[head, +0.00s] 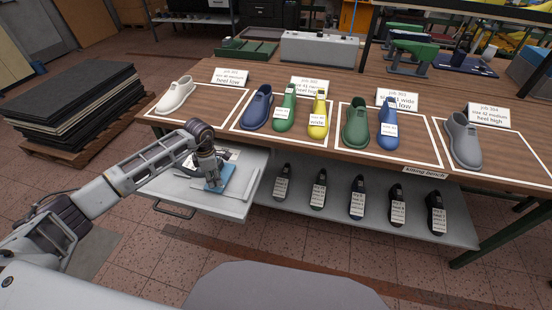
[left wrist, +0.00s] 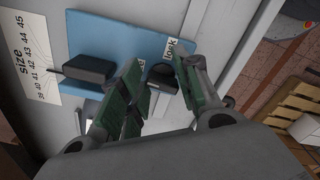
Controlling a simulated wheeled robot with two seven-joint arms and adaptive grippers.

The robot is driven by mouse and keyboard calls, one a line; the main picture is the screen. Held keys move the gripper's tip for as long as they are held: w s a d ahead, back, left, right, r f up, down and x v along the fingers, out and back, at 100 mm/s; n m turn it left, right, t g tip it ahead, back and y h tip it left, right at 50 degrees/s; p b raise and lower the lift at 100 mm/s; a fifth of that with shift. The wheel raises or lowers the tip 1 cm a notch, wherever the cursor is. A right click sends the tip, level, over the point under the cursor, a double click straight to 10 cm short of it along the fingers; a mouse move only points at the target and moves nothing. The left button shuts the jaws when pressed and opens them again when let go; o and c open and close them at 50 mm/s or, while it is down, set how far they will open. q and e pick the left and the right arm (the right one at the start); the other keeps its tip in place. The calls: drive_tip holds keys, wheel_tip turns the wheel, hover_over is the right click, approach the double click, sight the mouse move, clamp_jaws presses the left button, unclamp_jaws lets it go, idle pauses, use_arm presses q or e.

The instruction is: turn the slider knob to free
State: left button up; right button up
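A blue plate (head: 227,177) lies in the pulled-out grey drawer in the head view; it also shows in the left wrist view (left wrist: 120,30). A black block with a pointer (left wrist: 85,70) sits to the left, beside a printed size scale (left wrist: 32,62). My left gripper (left wrist: 158,65) is open, with its green-padded fingers on either side of the knob. I cannot tell if they touch it. My right gripper is not in view.
The drawer (head: 238,207) juts out below the wooden bench (head: 310,80). Colored shoe lasts and job cards stand on the bench top. Several dark lasts stand on the lower shelf (head: 300,206). Stacked dark sheets (head: 70,95) lie on a pallet at left.

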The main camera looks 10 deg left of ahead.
sight(215, 184)
use_arm(q)
drive_tip(key=shift+s+m+p, duration=0.15)
drive_tip(key=shift+m+p, duration=0.35)
drive_tip(key=shift+m, duration=1.15)
drive_tip(key=shift+s+m+p, duration=0.1)
drive_tip(key=shift+m+p, duration=0.4)
drive_tip(key=shift+m, duration=1.15)
wheel_tip(215, 184, up, 14)
drive_tip(key=b, duration=0.1)
drive_tip(key=s+d+r+n+t+h, duration=0.1)
drive_tip(key=d+h, duration=0.9)
drive_tip(key=d, duration=1.4)
drive_tip(key=shift+d+r+n+t+h, duration=0.15)
drive_tip(key=shift+r+n+t+h, duration=0.15)
drive_tip(key=shift+r+n+t, duration=0.35)
drive_tip(key=shift+s, duration=0.1)
